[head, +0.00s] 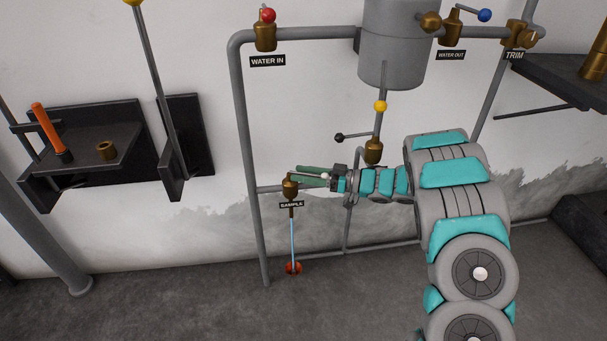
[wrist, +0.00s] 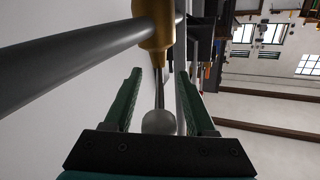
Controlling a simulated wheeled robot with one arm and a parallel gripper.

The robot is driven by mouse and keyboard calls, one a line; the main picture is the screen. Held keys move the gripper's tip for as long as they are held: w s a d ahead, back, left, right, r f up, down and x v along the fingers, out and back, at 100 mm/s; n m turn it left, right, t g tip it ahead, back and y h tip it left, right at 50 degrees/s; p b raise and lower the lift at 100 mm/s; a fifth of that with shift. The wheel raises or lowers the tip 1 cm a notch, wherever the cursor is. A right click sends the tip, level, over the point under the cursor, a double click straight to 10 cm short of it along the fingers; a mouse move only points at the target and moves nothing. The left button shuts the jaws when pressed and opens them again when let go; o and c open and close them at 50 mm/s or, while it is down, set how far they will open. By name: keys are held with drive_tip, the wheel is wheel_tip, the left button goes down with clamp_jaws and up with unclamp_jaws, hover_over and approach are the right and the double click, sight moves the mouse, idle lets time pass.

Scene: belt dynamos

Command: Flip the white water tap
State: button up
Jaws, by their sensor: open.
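The white tap is the brass valve (head: 290,188) above the SAMPLE label, on a thin grey branch pipe. A thin pale blue stream (head: 293,240) runs down below it. In the wrist view the brass body (wrist: 154,30) has a lever running back to a white ball knob (wrist: 158,122). My gripper (head: 298,176) is at the tap, reaching in from the right with its green fingers beside the valve. In the wrist view my gripper (wrist: 160,74) is open, with the lever and white knob between its fingers. I cannot tell whether either finger touches them.
A red-knobbed WATER IN valve (head: 265,32) and a blue-knobbed WATER OUT valve (head: 452,28) sit on the upper pipe. A black-knobbed brass valve (head: 373,151) is close above my arm. A grey vertical pipe (head: 246,150) stands left of the tap. A red drain (head: 293,268) lies below.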

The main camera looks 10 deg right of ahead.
drive_tip(key=shift+d, duration=0.15)
drive_tip(key=b+v, duration=0.1)
drive_tip(key=v, duration=0.6)
drive_tip(key=shift+s+d, duration=0.15)
drive_tip(key=shift+d, duration=0.1)
